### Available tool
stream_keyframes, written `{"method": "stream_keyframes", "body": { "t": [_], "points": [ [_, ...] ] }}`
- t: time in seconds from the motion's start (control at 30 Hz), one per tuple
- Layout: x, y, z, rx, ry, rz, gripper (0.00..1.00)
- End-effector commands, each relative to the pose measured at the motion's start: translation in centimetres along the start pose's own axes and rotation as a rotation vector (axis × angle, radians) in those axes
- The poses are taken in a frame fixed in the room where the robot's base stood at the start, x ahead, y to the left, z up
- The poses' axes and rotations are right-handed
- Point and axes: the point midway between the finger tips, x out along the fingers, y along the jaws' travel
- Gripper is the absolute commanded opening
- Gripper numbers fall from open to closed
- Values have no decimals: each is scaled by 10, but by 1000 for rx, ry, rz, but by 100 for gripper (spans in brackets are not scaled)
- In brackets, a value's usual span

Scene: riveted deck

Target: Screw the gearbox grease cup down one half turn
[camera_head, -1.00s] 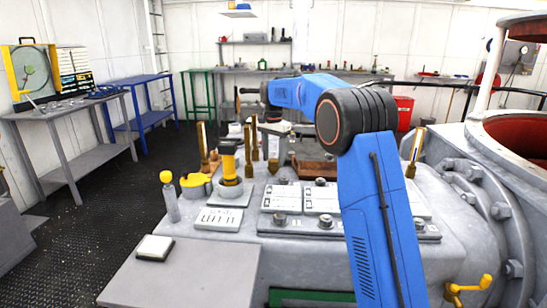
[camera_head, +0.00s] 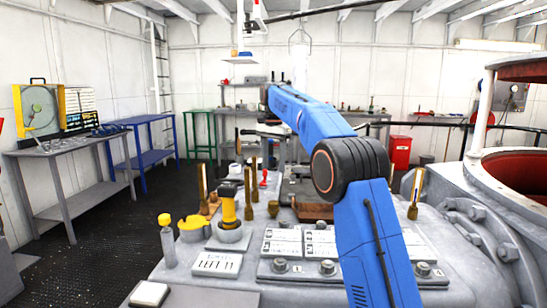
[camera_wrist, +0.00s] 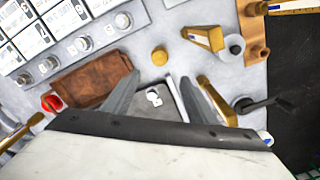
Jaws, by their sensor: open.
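A small round brass cap (camera_head: 273,208), which looks like the grease cup, stands on the grey gearbox top beside the label plates. It also shows in the wrist view (camera_wrist: 159,57), from above, just beyond the fingertips. My gripper (camera_wrist: 170,78) is open, with its two grey fingers spread and nothing held between them. The cap is apart from both fingers. Behind the gap between them lies a dark grey tray (camera_wrist: 170,108) with a small white piece in it. In the head view the end of my arm is too small to make out the fingers.
A yellow post with a black top (camera_head: 228,205), a yellow cup (camera_head: 193,228) and a yellow-topped bottle (camera_head: 167,240) stand to the left on the gearbox. Tall brass tubes (camera_head: 254,182) rise nearby. A brown tray (camera_wrist: 90,80) lies close to the left finger.

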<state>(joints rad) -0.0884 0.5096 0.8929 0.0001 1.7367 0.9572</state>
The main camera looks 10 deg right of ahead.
Motion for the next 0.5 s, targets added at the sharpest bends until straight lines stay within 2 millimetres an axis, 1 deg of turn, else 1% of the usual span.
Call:
{"method": "stream_keyframes", "body": {
  "t": [0.1,0.2,0.5],
  "points": [
    [-14,-1,0,0,1,-2,52],
    [-21,-1,0,0,1,-2,52],
    [-26,0,0,0,0,0,52]
  ]
}}
